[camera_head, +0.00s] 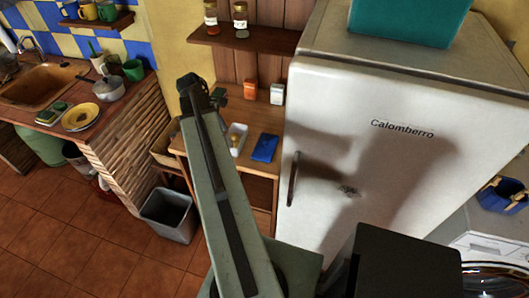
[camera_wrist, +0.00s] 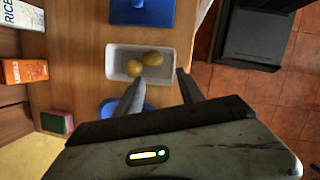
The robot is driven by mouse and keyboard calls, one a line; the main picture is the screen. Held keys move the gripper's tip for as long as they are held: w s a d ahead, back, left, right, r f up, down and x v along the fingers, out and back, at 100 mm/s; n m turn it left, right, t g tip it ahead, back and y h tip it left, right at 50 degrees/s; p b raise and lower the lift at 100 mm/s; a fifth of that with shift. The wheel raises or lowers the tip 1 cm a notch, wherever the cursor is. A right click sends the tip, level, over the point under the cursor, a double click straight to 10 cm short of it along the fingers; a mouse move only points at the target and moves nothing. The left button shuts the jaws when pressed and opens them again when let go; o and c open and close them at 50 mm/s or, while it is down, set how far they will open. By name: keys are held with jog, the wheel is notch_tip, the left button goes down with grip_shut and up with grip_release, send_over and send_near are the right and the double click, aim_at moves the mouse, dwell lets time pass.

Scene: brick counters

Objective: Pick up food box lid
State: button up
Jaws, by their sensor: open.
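A white food box (camera_wrist: 114,62) with two round yellowish items inside stands on the wooden counter. It also shows in the head view (camera_head: 234,150). A flat blue rectangle (camera_wrist: 145,18) lies beyond it, also visible right of the box in the head view (camera_head: 264,148). A blue round-cornered piece (camera_wrist: 110,107) is on the box's near side, partly hidden by my gripper. I cannot tell for sure which blue piece is the lid. My gripper (camera_wrist: 158,80) is open, its fingertips over the box's near edge and the blue piece in the wrist view; nothing is between them.
Rice (camera_wrist: 22,14) and orange (camera_wrist: 22,72) boxes stand along the wall, with a sponge (camera_wrist: 57,122) nearby. The fridge (camera_head: 390,130) stands right of the counter. A shelf (camera_head: 245,38) with jars is above. A grey bin (camera_head: 170,215) stands on the floor at left.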

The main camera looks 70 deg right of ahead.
jog(key=n+g, duration=0.1)
send_near(265, 142)
jog(key=b+x, duration=0.3)
jog(key=shift+w+d+f, duration=0.1)
jog(key=shift+d+f, duration=0.15)
jog(key=shift+f, duration=0.1)
jog(key=b+x, duration=0.5)
jog(key=shift+s+f, duration=0.1)
jog(key=shift+s, duration=0.15)
grip_shut()
